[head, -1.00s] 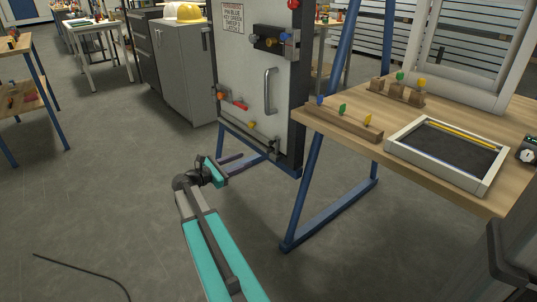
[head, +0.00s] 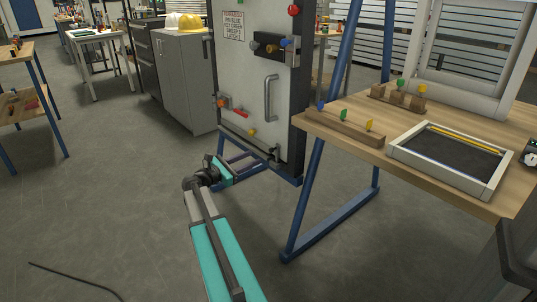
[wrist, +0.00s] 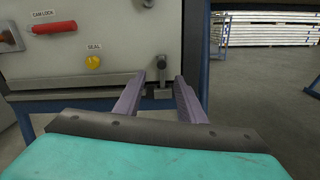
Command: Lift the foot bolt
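The foot bolt (wrist: 162,91), a small dark bracket with an upright grey rod, sits at the lower right corner of the panel door. It also shows in the head view (head: 275,156). My gripper (wrist: 161,77) is open, its two pale purple fingers pointing at the door. In the wrist view the bolt appears in the gap between the fingertips, seemingly beyond them; contact is not visible. In the head view my gripper (head: 243,161) is low, left of the bolt.
The door (head: 252,85) carries a handle (head: 270,97), a red cam lock (wrist: 54,27) and a yellow seal knob (wrist: 93,62). Blue frame legs (head: 305,190) stand right of my arm, under a wooden table (head: 380,160). Floor to the left is open.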

